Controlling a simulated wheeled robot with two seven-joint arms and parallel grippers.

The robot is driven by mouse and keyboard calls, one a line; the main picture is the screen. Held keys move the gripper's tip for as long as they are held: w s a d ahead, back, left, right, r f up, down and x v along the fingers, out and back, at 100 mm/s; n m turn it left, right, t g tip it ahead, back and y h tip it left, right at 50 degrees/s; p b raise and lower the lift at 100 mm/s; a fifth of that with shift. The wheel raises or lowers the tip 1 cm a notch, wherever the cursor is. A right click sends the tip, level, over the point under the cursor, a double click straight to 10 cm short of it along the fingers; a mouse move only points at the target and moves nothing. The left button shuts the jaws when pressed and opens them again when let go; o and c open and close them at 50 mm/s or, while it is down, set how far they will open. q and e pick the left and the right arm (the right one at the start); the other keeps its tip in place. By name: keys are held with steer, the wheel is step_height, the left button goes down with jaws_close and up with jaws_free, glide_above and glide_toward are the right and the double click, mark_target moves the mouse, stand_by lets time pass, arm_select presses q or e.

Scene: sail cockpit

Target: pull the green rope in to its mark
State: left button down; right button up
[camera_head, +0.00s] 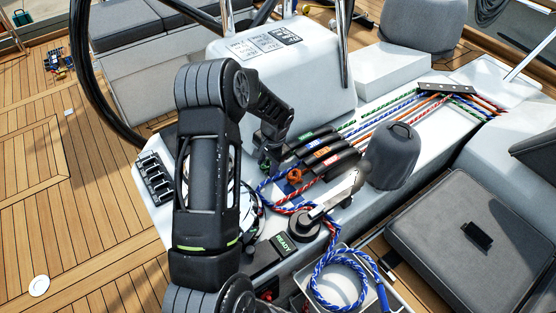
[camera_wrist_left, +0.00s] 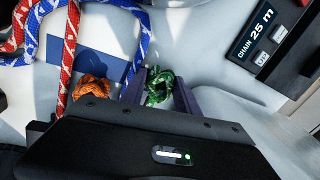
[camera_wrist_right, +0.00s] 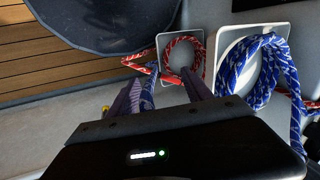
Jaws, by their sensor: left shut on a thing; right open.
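The green rope ends in a green knot (camera_wrist_left: 160,86) that sits between the fingers of my left gripper (camera_wrist_left: 160,95) in the left wrist view. The gripper is shut on it. In the head view my left gripper (camera_head: 270,162) is low in front of the row of black rope clutches (camera_head: 322,152), at the green-labelled end, and the knot is hidden there. Beyond the clutches the green rope (camera_head: 402,95) runs back beside the blue, orange and red ones. I cannot make out its mark. My right gripper (camera_wrist_right: 163,95) is open and empty, above coiled ropes.
An orange knot (camera_wrist_left: 91,88) lies beside the green one. Red and blue ropes (camera_head: 285,205) cross near a winch (camera_head: 304,224) with a handle. A blue coil (camera_head: 340,278) lies in a tray. A dark covered drum (camera_head: 394,158) stands right of the clutches.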

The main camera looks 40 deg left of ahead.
arm_select(q)
steer(key=shift+s+a, duration=0.25)
steer(key=shift+s, duration=0.5)
steer(key=shift+s+a, duration=0.2)
steer(key=shift+s, duration=0.55)
steer(key=c, duration=1.2)
jaws_free()
steer(key=shift+w+r, duration=0.1)
steer(key=shift+r, duration=0.2)
steer(key=r, duration=0.2)
steer(key=d+r, duration=0.1)
steer(key=r, duration=0.1)
steer(key=r+b, duration=0.1)
steer(key=r, duration=0.2)
steer(key=shift+d, duration=0.25)
steer(key=shift+r, duration=0.15)
